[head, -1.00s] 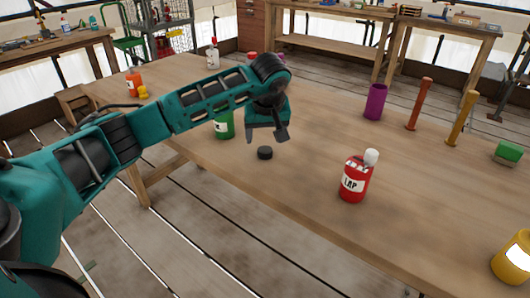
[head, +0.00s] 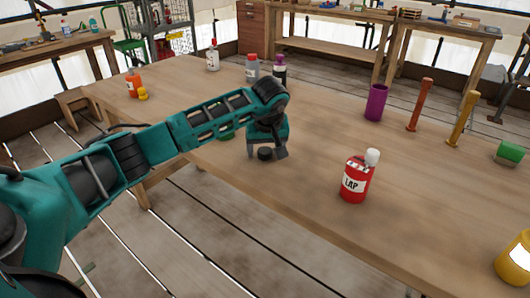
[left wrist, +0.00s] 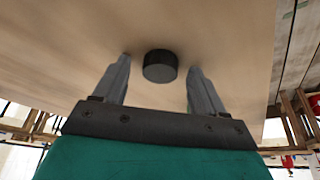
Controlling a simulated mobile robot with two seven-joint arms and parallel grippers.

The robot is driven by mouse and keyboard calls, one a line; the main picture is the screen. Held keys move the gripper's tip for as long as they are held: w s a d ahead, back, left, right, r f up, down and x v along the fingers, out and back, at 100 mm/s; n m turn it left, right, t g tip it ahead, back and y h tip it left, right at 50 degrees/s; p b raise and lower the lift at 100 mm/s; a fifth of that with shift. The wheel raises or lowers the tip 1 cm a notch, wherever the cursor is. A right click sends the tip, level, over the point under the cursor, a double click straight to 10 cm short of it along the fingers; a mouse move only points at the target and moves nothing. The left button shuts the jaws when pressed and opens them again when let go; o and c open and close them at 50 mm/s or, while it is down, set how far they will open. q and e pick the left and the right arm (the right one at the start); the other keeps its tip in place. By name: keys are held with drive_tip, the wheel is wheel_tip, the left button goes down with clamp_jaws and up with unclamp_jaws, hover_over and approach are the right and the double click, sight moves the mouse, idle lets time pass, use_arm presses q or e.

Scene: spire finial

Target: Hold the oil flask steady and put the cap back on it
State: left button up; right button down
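A small black round cap (head: 265,154) lies on the wooden table (head: 300,190) near its front edge. My left gripper (head: 266,150) is open and low over it. In the left wrist view the cap (left wrist: 160,66) sits between the two spread fingers (left wrist: 158,68), with a gap on each side. A green container (head: 226,134) stands behind my left arm, which hides most of it; I cannot tell whether it is the oil flask. My right gripper is not in view.
A red bottle marked LAP (head: 354,180) with a white top stands right of the cap. Several bottles stand at the back. The table's middle is clear.

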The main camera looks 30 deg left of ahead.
sight(266, 151)
use_arm(q)
drive_tip(key=c, duration=1.1)
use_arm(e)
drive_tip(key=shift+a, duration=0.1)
use_arm(q)
drive_tip(key=shift+r, duration=0.15)
